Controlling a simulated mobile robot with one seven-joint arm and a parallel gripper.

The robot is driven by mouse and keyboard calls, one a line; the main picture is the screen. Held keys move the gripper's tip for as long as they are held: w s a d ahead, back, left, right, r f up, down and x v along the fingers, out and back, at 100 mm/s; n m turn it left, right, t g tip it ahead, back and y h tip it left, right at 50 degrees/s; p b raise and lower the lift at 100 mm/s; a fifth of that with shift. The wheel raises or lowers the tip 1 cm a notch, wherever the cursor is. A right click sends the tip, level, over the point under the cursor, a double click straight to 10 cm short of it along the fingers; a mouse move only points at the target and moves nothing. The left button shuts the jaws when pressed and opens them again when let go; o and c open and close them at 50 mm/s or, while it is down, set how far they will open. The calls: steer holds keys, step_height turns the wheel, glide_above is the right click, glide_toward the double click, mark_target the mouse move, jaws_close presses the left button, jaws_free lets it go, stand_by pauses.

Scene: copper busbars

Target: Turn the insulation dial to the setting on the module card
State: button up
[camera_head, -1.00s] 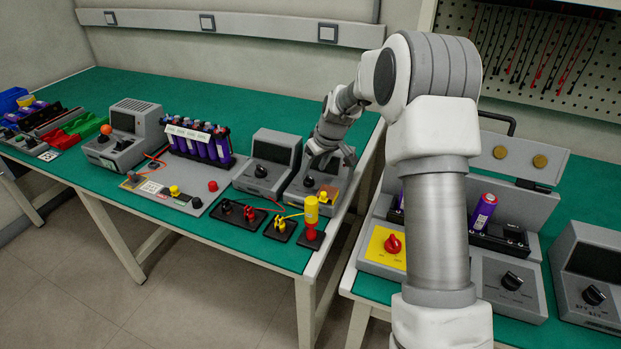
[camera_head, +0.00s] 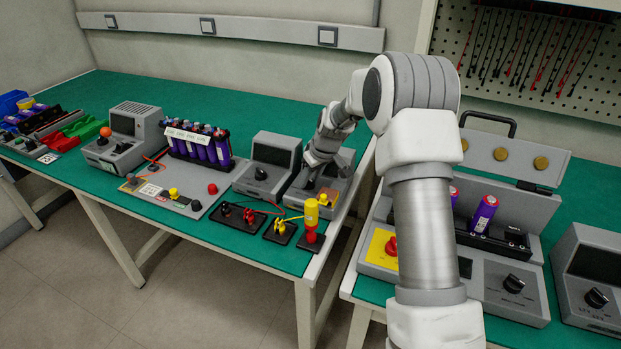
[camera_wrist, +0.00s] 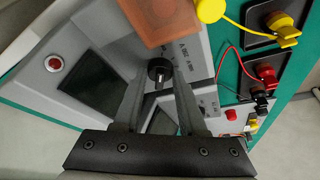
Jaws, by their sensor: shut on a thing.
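The grey tester (camera_head: 341,193) stands at the right end of the left bench. Its black dial (camera_wrist: 158,67) shows between my fingertips in the wrist view. My gripper (camera_wrist: 160,82) is shut on this dial, pointing down onto the tester's sloped face. The purple battery module (camera_head: 198,148) carries a white label strip (camera_head: 187,134), too small to read.
Yellow (camera_head: 282,226) and red (camera_head: 250,215) clamps with leads lie in front of the tester. Another grey meter (camera_head: 270,168) stands to its left. A second bench with more instruments is at the right.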

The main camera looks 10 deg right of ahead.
jaws_close()
steer(key=m, duration=0.1)
steer(key=m+h+p, duration=0.1)
steer(key=m, duration=0.2)
steer(key=shift+a+r+m+h, duration=0.1)
steer(key=shift+a+m+h, duration=0.2)
steer(key=shift+h, duration=0.1)
steer(key=shift+m+h+p, duration=0.6)
steer(key=shift+m+p, duration=0.1)
steer(key=shift+m, duration=0.8)
steer(key=o, duration=1.1)
jaws_free()
steer(key=shift+c, duration=0.2)
steer(key=p+v, duration=0.2)
steer(key=v, duration=1.5)
steer(key=shift+s+p, duration=0.25)
steer(key=shift+p, duration=0.05)
